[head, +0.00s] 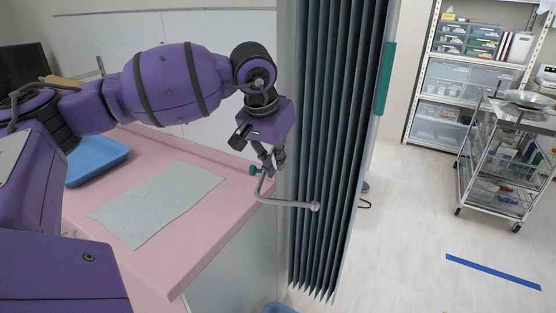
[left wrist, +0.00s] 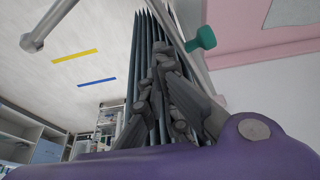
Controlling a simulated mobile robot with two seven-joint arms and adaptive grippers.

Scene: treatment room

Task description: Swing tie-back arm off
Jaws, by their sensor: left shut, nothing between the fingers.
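The tie-back arm (head: 288,203) is a bent grey metal rod with a ball end. It reaches from beside a teal knob (head: 254,170) across the front of the folded dark curtain (head: 335,110). In the left wrist view the rod's ball end (left wrist: 31,43) shows at the top left, the teal knob (left wrist: 203,38) at the upper right, and the curtain (left wrist: 140,48) behind the fingers. My left gripper (head: 270,168) is shut and empty, close to the rod's upper bend by the knob. I cannot tell whether it touches the rod. My right gripper is not in view.
A pink counter (head: 190,245) with a grey-green mat (head: 160,200) and a blue tray (head: 98,160) lies under my left arm. A wire cart (head: 500,160) and shelves (head: 455,80) stand at the right. The floor between the curtain and cart is mostly clear.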

